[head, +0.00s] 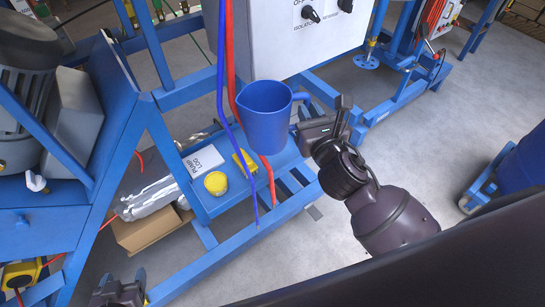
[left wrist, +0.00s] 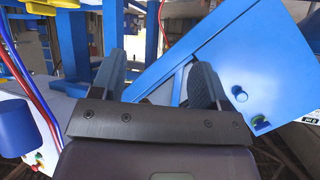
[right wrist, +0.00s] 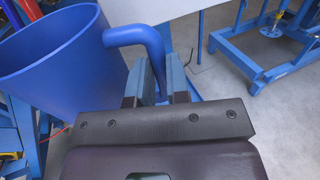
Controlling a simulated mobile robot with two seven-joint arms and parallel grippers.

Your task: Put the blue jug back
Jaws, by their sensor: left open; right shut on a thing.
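The blue jug (head: 265,117) is held up in front of the grey control box, upright or nearly so, above the blue frame's low shelf. My right gripper (head: 318,120) is shut on its handle, at the jug's right side. In the right wrist view the jug (right wrist: 55,65) fills the left side, and its handle runs down between the fingers (right wrist: 158,85). My left gripper (head: 120,290) is low at the bottom edge of the head view. In the left wrist view its fingers (left wrist: 160,85) are apart with nothing between them.
The low blue shelf (head: 225,200) carries a yellow-lidded tub (head: 216,183), a "PUMP LOG" sheet (head: 203,160) and a yellow item (head: 244,161). Red and blue hoses hang just left of the jug. A control box (head: 300,40) stands behind. Open floor lies right.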

